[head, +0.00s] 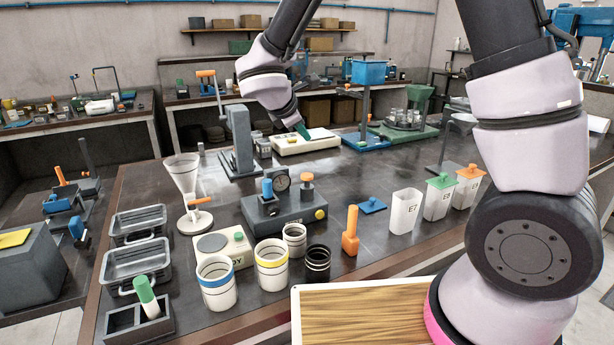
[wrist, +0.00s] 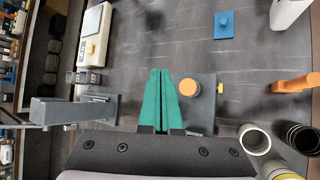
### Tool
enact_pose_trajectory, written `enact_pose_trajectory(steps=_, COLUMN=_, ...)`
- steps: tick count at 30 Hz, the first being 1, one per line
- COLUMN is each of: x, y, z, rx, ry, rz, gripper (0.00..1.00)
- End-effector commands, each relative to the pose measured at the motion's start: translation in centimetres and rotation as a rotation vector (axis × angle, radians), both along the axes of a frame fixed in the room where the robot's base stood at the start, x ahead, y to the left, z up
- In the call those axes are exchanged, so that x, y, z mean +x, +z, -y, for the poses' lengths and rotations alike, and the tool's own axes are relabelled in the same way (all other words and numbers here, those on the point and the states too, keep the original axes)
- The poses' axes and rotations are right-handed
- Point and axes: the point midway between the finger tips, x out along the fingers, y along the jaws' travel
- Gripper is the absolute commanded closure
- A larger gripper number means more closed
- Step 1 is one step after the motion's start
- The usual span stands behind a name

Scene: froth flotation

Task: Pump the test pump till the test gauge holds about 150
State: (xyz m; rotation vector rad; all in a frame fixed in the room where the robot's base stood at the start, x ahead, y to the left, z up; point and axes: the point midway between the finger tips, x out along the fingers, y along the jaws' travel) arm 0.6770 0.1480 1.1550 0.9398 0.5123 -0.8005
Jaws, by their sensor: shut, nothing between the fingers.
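The gauge needle is too small to read. My gripper (head: 303,132) has green fingers and is shut and empty, raised above the bench. In the wrist view the fingers (wrist: 161,73) lie over the left part of the pump (wrist: 208,107), beside its orange knob (wrist: 189,87). They hide the gauge and plunger there.
A grey press (head: 240,142) with an orange handle stands left of the pump. An orange-handled tool (head: 351,236) and white containers (head: 405,211) stand to the right.

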Motion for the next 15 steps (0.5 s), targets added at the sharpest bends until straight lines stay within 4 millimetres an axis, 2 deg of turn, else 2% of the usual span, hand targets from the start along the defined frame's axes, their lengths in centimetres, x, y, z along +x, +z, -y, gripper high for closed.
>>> enact_pose_trajectory(steps=5, x=0.0, y=-1.7, z=0.0, rx=-0.003, ry=-0.001, rz=-0.003, gripper=1.00)
enact_pose_trajectory(steps=15, x=-0.1, y=-6.5, z=0.0, rx=-0.003, ry=0.001, rz=-0.003, gripper=1.00)
